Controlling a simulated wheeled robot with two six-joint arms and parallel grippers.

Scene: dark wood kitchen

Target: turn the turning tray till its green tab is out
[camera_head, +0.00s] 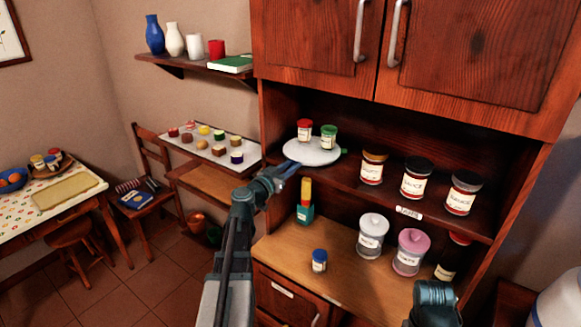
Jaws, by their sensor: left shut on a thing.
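The turning tray (312,157) is a round white disc on the cabinet's middle shelf. It carries a red-lidded jar (304,130) and a green-lidded jar (328,137). Its green tab (344,151) shows at the right edge, pointing right towards the inside of the shelf. My left gripper (286,170) reaches in from the front left and is shut at the tray's front-left rim. Its fingers hide the exact spot that they hold. My right gripper is not in view; only part of my right arm shows at the bottom right.
Several dark-lidded jars (417,178) stand right of the tray on the same shelf. Below, the counter holds a grey canister (371,236), a pink canister (410,252), a blue-lidded jar (319,261) and a green bottle (305,213). Cabinet doors (480,60) hang above.

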